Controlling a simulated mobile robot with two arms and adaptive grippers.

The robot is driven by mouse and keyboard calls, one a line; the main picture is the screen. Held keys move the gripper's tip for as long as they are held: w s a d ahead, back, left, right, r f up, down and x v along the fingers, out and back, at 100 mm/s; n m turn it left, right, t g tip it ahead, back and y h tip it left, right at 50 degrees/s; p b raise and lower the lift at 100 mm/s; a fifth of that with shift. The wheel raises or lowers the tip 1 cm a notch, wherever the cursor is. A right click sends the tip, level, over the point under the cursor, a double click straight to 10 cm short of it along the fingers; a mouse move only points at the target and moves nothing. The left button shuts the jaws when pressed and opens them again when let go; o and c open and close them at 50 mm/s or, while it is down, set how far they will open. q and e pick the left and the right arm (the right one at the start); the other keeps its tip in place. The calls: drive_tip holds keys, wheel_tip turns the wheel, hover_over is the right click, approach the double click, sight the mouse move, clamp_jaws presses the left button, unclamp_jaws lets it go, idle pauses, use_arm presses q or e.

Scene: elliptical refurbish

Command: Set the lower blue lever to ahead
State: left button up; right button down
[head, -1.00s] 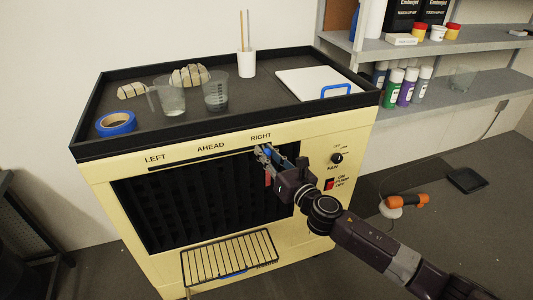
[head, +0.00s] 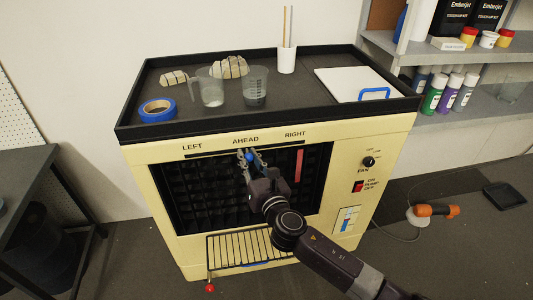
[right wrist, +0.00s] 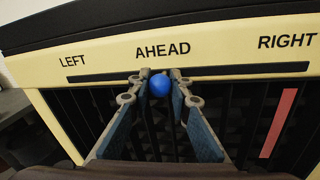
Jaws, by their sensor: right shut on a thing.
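A lever with a round blue knob (head: 249,155) stands at the slot in the cream cabinet front (head: 330,140), under the printed word AHEAD. In the right wrist view the blue knob (right wrist: 160,85) lies almost straight below AHEAD, between LEFT and RIGHT. My right gripper (head: 250,157) is shut on the knob from the front. In the right wrist view its two fingertips (right wrist: 160,84) sit on either side of the knob. The lever's stem is mostly hidden. My left gripper is not in view.
The cabinet top (head: 300,105) holds blue tape (head: 157,110), jugs (head: 255,86), stones and a board. A red strip (head: 299,166) hangs on the dark grille. A wire rack (head: 240,247) juts out below, with a red knob (head: 209,287) near it. A fan dial (head: 368,162) is at right.

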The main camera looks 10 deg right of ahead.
drive_tip(key=shift+a+f, duration=0.1)
drive_tip(key=c, duration=1.7)
unclamp_jaws()
drive_tip(key=shift+c, duration=0.2)
drive_tip(key=v, duration=1.2)
